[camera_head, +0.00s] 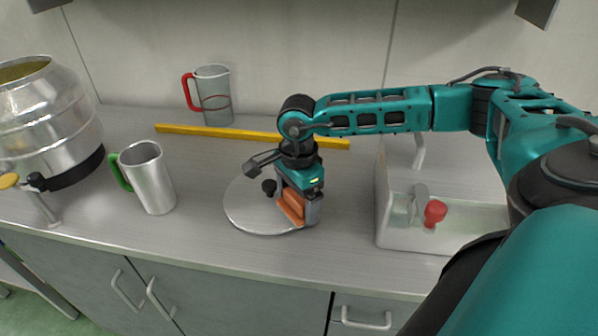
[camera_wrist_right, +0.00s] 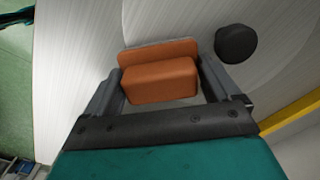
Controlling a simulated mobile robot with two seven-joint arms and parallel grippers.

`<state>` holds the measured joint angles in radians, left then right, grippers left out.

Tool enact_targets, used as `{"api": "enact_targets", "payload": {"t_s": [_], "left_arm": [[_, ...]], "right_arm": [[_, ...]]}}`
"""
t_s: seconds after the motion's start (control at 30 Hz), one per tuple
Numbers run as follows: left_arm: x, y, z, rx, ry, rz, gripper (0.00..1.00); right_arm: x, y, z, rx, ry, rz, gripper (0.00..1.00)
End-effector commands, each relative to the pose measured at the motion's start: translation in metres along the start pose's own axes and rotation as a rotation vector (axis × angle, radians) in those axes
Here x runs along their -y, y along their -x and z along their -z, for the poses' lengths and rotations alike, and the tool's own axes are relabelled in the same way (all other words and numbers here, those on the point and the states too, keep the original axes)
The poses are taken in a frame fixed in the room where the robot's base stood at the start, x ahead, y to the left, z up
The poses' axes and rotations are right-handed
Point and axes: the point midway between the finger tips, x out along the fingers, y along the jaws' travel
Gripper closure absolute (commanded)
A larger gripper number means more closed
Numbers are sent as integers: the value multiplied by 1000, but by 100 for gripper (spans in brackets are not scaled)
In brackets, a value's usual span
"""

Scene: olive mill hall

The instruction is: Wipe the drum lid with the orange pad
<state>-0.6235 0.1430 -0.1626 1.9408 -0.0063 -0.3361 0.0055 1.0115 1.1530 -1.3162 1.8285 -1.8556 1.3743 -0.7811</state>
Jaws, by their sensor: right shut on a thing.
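The drum lid (camera_head: 246,208) is a round, flat grey metal disc lying on the counter, with a black knob (camera_head: 268,187) in its middle. The knob also shows in the wrist view (camera_wrist_right: 236,44). My right gripper (camera_head: 298,208) is over the right part of the lid, pointing down. It is shut on the orange pad (camera_head: 291,203), which sits between the fingers in the wrist view (camera_wrist_right: 160,82). The pad is at or just above the lid's surface; I cannot tell if it touches. The knob is beside the gripper, apart from it. My left gripper is not in view.
A yellow bar (camera_head: 235,133) lies behind the lid. A green-handled metal jug (camera_head: 152,180) stands left, a red-handled jug (camera_head: 213,96) at the back. A metal drum (camera_head: 45,115) is far left.

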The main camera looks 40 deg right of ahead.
Motion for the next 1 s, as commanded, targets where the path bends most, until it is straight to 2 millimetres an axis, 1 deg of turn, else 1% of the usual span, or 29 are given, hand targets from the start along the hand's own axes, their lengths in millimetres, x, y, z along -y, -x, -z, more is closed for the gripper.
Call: {"api": "enact_targets", "payload": {"t_s": [0.07,0.17,0.5,0.77,1.0], "left_arm": [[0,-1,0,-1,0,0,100],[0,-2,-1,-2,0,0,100],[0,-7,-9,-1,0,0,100],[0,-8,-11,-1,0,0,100],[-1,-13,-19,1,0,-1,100]], "right_arm": [[-3,-2,0,0,2,-9,35],[1,-2,2,-2,1,-8,35],[23,0,22,-1,0,-5,35],[30,1,28,-1,0,-4,35],[46,-2,41,0,0,-4,35]]}}
